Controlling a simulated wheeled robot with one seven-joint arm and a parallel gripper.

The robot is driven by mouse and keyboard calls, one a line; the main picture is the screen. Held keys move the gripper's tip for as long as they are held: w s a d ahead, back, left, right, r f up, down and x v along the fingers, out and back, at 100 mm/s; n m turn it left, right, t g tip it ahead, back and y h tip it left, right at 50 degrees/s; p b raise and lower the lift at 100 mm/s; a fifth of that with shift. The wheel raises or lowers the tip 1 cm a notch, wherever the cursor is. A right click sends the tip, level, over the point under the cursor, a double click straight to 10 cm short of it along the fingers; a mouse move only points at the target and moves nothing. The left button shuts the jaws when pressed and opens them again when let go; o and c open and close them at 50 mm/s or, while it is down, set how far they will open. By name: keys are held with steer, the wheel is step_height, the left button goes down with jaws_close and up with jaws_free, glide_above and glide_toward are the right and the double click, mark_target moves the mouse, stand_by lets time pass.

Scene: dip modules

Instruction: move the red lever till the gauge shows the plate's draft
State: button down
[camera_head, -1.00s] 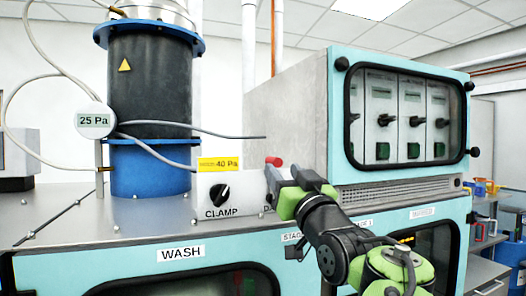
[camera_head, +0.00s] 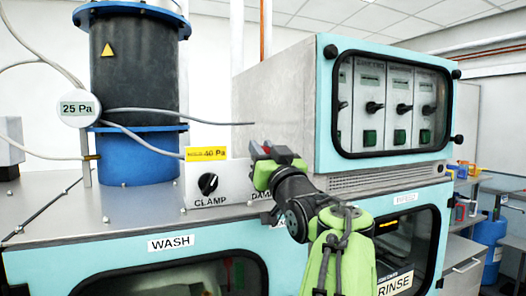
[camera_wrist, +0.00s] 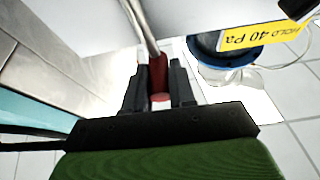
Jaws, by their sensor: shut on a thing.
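The red lever (camera_wrist: 158,75) shows in the wrist view between the two dark fingers of my gripper (camera_wrist: 160,85), which is shut on it. In the head view my gripper (camera_head: 268,155) is at the lever on the right part of the white control box, and a bit of red shows at its fingertips. The round gauge (camera_head: 79,108) reads 25 Pa. The yellow plate (camera_head: 208,154) reads 40 Pa, with its left part too small to read there; in the wrist view the plate (camera_wrist: 262,36) reads HOLD 40 Pa.
A black CLAMP knob (camera_head: 208,184) sits left of the lever on the same box. A blue and black cylinder (camera_head: 138,95) with grey hoses stands behind. A machine housing (camera_head: 270,100) with a switch window rises right of my gripper.

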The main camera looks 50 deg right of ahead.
steer(key=shift+s+d+f+m+g+h+p, duration=0.15)
steer(key=shift+d+m+g+h, duration=0.15)
steer(key=shift+m, duration=0.45)
steer(key=shift+s+d+m+g+h+p, duration=0.1)
steer(key=shift+s+d+m+g+h, duration=0.2)
steer(key=shift+m, duration=0.4)
steer(key=shift+s+d+f+m+g+h+p, duration=0.1)
steer(key=shift+d+m+h, duration=0.25)
steer(key=shift+m, duration=0.4)
steer(key=c, duration=1)
jaws_free()
steer(key=shift+r, duration=0.1)
steer(key=shift+o, duration=0.2)
steer(key=b+v, duration=0.6)
steer(key=v, duration=0.9)
steer(key=shift+s+a, duration=0.25)
